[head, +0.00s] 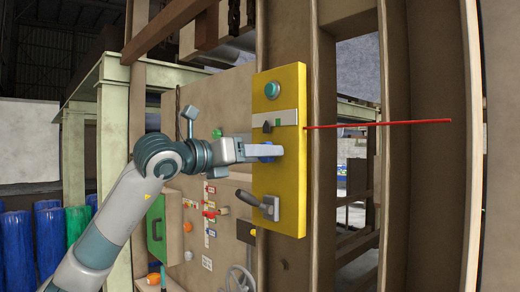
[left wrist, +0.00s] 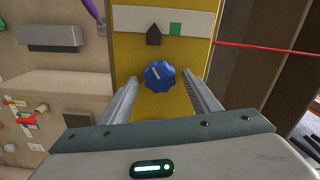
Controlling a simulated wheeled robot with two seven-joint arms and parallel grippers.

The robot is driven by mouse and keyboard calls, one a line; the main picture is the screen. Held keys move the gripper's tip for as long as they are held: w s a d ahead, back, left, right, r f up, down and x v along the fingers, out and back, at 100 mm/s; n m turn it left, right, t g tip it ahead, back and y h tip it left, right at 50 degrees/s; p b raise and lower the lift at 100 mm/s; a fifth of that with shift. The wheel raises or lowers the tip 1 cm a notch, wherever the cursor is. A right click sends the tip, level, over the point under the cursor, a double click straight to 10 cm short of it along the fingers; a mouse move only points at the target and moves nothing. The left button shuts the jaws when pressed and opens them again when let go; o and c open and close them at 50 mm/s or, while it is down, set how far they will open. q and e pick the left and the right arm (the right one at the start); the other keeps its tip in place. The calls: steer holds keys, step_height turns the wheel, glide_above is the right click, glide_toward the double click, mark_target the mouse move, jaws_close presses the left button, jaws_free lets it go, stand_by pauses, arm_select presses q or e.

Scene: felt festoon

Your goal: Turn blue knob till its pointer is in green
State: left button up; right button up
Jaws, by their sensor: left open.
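The blue knob (left wrist: 160,76) sits on a yellow panel (head: 290,80), with a white line on its face toward the upper left. Above it in the left wrist view, a white strip (left wrist: 203,22) carries a dark arrow-shaped pointer (left wrist: 153,35) and a green patch (left wrist: 175,29). The pointer is left of the green, outside it. My left gripper (left wrist: 160,80) is open, its fingers on either side of the knob, with gaps showing. In the head view my left gripper (head: 272,151) reaches the panel and mostly hides the knob. My right gripper is not in view.
A teal button (head: 272,90) is above the strip and a grey lever (head: 262,204) below the knob. A thin red rod (head: 380,124) sticks out to the right. A board with valves and a green box (head: 156,229) is at left.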

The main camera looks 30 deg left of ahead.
arm_select(q)
steer(key=shift+w, duration=0.2)
steer(key=c, duration=1.1)
steer(key=shift+o, duration=0.2)
steer(key=shift+m, duration=0.3)
steer(key=m+b, duration=0.2)
steer(key=m, duration=0.5)
steer(key=m+b, duration=0.2)
steer(key=m, duration=0.6)
steer(key=shift+a+r, duration=0.15)
steer(key=shift+a, duration=0.05)
